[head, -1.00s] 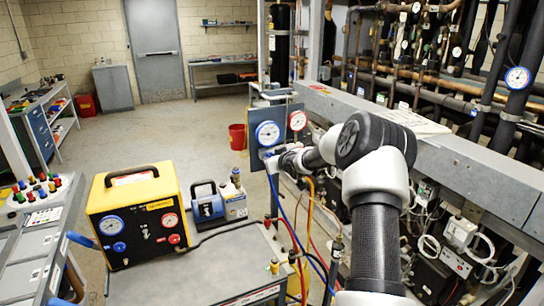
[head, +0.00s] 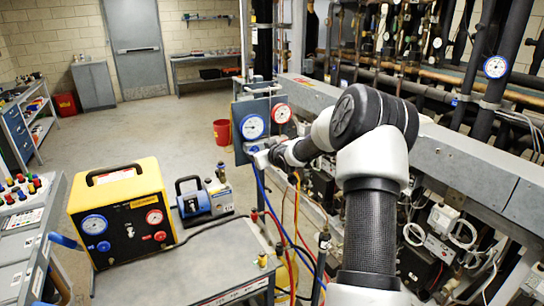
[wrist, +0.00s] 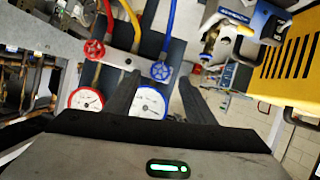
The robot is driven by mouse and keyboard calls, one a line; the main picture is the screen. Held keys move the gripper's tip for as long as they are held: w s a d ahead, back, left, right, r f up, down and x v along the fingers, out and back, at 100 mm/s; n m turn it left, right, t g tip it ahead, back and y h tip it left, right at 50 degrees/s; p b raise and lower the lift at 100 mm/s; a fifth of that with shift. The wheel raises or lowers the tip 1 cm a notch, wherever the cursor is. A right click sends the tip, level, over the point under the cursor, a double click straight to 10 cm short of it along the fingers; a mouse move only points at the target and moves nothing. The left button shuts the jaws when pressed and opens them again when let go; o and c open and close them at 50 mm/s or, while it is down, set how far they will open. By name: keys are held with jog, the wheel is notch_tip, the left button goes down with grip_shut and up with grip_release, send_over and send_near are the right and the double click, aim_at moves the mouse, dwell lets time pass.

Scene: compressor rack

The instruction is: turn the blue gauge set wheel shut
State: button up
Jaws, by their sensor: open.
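The blue set wheel (wrist: 160,71) shows in the wrist view, on the manifold below the blue-rimmed gauge. That gauge (wrist: 148,103) also shows in the head view (head: 252,127), on an upright panel. My gripper (wrist: 159,80) is open, with one dark finger on each side of the blue wheel. I cannot tell whether either finger touches it. The red wheel (wrist: 95,50) and the red-rimmed gauge (wrist: 87,99) are to the left in the wrist view. In the head view my gripper (head: 258,157) is small at the manifold and partly hides the blue wheel.
Blue, red and yellow hoses (head: 285,225) hang below the manifold. A yellow machine (head: 123,210) and a blue pump (head: 205,199) stand on a grey cart (head: 210,262) at the left. A long grey beam (head: 460,155) runs along the right. A red bucket (head: 221,132) stands behind.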

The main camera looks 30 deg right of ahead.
jog(key=v, duration=1.3)
